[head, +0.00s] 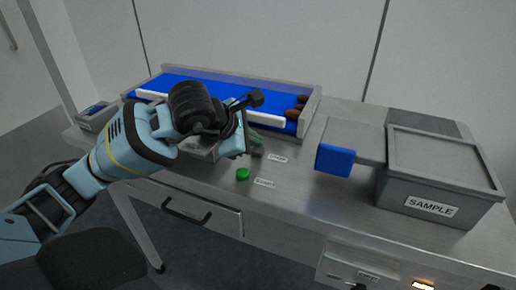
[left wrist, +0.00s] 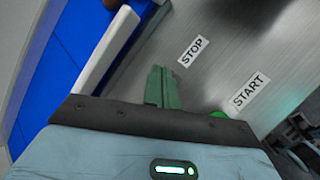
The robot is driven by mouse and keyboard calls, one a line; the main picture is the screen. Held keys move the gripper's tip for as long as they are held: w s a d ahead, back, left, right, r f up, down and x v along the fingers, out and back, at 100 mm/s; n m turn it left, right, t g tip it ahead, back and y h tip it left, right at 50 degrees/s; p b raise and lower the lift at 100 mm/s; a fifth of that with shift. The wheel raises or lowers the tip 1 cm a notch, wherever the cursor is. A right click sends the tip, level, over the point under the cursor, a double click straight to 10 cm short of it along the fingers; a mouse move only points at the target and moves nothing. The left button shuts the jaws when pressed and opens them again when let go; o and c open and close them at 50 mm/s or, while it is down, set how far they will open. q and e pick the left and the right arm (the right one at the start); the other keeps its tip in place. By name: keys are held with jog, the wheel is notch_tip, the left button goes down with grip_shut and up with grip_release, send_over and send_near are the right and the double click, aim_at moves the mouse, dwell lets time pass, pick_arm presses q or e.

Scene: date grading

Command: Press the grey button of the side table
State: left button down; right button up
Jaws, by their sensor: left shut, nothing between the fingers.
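My left gripper (head: 257,148) is shut and empty, low over the metal table top (head: 310,190). Its greenish fingers (left wrist: 162,88) point at the spot beside the STOP label (left wrist: 193,50). No grey button shows in either view; the fingers cover the spot beside that label. I cannot tell whether the fingertips touch anything. A green button (head: 242,174) sits beside the START label (head: 265,183), nearer the front edge. It is partly visible in the left wrist view (left wrist: 217,114). My right gripper is not in view.
A blue conveyor belt (head: 225,92) with a white bar (head: 265,119) and brown dates (head: 292,114) lies behind the gripper. A grey SAMPLE box (head: 395,190) and a blue block (head: 335,160) stand at the right. A drawer handle (head: 188,213) is on the front.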

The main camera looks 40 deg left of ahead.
aim_at(254, 151)
pick_arm(q)
jog(key=shift+f+b, duration=0.3)
jog(key=shift+f, duration=0.1)
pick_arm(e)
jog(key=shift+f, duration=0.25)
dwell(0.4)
pick_arm(q)
jog(key=shift+r+p, duration=0.55)
jog(key=shift+r, duration=0.3)
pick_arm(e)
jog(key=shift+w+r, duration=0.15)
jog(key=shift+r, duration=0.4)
pick_arm(q)
jog(key=shift+r, duration=0.1)
